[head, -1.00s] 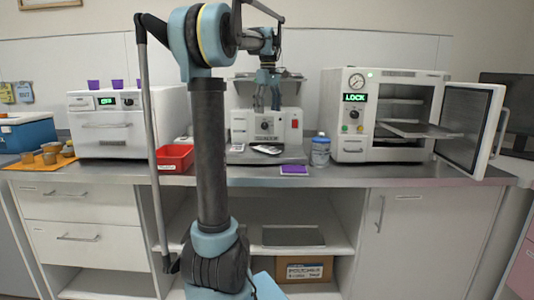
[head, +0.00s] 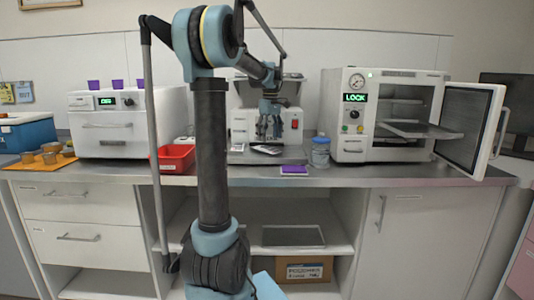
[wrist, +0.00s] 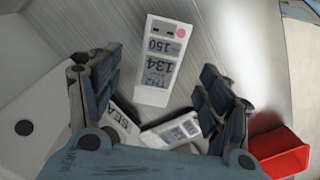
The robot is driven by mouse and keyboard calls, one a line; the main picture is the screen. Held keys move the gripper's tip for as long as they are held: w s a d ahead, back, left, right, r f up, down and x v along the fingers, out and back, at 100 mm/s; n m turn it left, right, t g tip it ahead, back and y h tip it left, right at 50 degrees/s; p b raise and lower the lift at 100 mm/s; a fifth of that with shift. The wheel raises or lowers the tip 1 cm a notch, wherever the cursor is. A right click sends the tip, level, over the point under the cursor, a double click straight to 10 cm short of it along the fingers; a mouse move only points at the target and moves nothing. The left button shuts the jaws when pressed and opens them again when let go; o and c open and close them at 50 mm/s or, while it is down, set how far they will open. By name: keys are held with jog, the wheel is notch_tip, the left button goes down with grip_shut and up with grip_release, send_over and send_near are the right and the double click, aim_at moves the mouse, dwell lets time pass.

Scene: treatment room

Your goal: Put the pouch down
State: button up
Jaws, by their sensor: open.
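My gripper (head: 270,128) hangs in front of the machine, just above that piece. In the wrist view my gripper (wrist: 158,75) is open, its fingers apart on either side of the piece. I cannot tell whether a finger touches it.
A red tray (head: 175,160) stands left of the machine and also shows in the wrist view (wrist: 280,152). A lidded jar (head: 320,152) and a purple pad (head: 294,170) are to the right. The steam sterilizer (head: 350,120) has its door (head: 470,120) open over the counter.

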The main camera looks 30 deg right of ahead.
aim_at(269, 148)
jog(key=shift+a+f, duration=0.1)
jog(key=shift+f, duration=2.6)
jog(key=c, duration=1.1)
jog(key=shift+r, duration=0.1)
